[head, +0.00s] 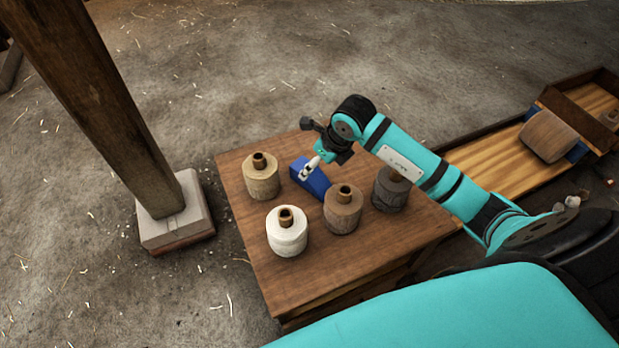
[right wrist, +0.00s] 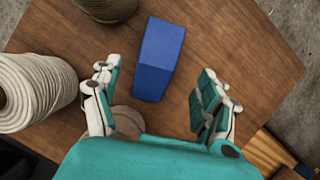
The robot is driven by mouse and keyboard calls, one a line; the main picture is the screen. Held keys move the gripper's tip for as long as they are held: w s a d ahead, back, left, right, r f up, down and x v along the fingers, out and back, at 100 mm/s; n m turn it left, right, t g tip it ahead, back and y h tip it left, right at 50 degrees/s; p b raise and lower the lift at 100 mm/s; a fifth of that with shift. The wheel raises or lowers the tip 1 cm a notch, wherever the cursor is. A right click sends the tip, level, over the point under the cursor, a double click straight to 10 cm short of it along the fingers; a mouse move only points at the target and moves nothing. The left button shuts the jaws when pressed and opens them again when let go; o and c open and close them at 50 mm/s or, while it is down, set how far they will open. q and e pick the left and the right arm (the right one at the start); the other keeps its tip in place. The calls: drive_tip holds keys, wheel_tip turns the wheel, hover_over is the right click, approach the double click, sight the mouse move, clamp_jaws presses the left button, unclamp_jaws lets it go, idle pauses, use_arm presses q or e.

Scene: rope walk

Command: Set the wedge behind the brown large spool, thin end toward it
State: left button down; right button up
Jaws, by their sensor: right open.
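The blue wedge (head: 314,181) lies on the wooden table among small spools. In the right wrist view the wedge (right wrist: 158,58) lies ahead of and partly between my fingers. My right gripper (head: 311,167) is open above the wedge, and its two fingers (right wrist: 156,80) are apart with nothing held. The brown large spool (head: 549,136) lies on its side on a long wooden bed (head: 487,172) at the right, with blue showing at both its ends. My left gripper is not in view.
Around the wedge stand a tan spool (head: 261,178), a white spool (head: 287,234), a brown small spool (head: 343,211) and a dark grey spool (head: 389,190). The table (head: 245,218) is bare at its left edge. A wooden post (head: 108,110) on a stone block stands left.

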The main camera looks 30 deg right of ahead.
sight(312, 178)
drive_tip(key=shift+a+b+x, duration=0.15)
drive_tip(key=shift+b+x, duration=0.2)
drive_tip(key=shift+x, duration=1.05)
drive_tip(key=shift+a+b+x, duration=0.1)
drive_tip(key=shift+b+x, duration=0.2)
drive_tip(key=shift+x, duration=1.05)
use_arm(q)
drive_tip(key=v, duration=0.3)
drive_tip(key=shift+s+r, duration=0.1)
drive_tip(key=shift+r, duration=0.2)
use_arm(e)
drive_tip(key=shift+w+r, duration=0.1)
drive_tip(key=shift+c, duration=0.4)
drive_tip(key=c, duration=1.4)
